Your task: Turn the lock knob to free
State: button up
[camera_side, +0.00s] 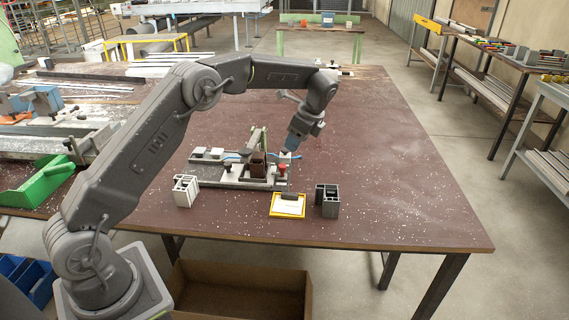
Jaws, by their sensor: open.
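My gripper (290,148) points down, open, just above and behind the right end of the fixture. It appears apart from the red knob, and its fingertips are small and partly hidden behind the fixture.
A light profile piece (185,191) stands front left of the fixture and a dark one (327,201) front right. A yellow-framed card (287,205) lies between them. A green tray (38,181) is at the far left. The bench's right side is clear.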

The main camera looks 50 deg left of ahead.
aim_at(283, 166)
jog(key=x, duration=1)
jog(key=shift+f, duration=0.15)
jog(key=c, duration=0.9)
